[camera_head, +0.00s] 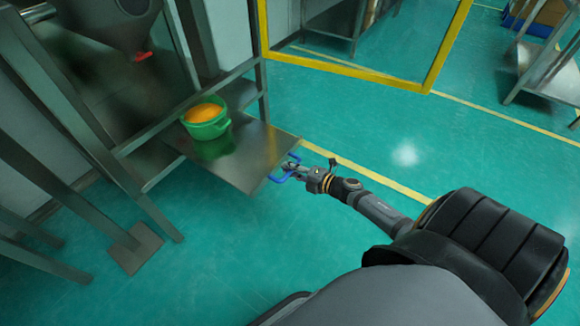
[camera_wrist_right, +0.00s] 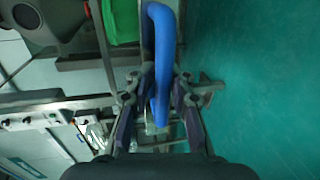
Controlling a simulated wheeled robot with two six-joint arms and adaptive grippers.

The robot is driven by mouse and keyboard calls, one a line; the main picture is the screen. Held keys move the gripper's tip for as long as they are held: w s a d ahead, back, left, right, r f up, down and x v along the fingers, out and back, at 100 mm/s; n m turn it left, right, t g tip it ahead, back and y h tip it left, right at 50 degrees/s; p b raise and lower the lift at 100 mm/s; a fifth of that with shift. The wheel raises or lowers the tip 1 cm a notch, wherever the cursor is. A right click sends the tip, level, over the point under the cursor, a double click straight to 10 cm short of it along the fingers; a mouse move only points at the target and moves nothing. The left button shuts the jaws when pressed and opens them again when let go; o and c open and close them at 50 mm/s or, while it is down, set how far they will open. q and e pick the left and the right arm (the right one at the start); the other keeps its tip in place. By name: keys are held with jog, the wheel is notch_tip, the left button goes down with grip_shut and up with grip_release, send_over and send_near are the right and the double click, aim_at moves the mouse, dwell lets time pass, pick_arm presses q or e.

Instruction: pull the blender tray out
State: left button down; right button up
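The blender tray (camera_head: 262,143) is a flat metal sheet that juts out from the metal frame in the head view. A green pot (camera_head: 207,128) with orange contents stands on it, and a bit of the pot shows in the right wrist view (camera_wrist_right: 122,22). A blue handle (camera_head: 276,179) is at the tray's front edge. My right gripper (camera_head: 295,170) is at this handle. In the right wrist view, its two fingers (camera_wrist_right: 162,85) lean in on both sides of the blue handle (camera_wrist_right: 162,40) and appear shut on it. My left gripper is not in view.
A metal hopper (camera_head: 112,25) with a red-tipped outlet hangs above and left of the tray. Metal posts (camera_head: 262,85) flank the tray. A yellow-framed panel (camera_head: 350,75) stands behind. The green floor (camera_head: 400,150) right of the tray is open.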

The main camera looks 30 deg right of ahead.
jog(key=shift+o, duration=1.1)
jog(key=shift+s+f, duration=0.1)
jog(key=shift+s, duration=0.05)
jog(key=v, duration=1.1)
jog(key=shift+s+d, duration=0.2)
jog(key=shift+s, duration=0.15)
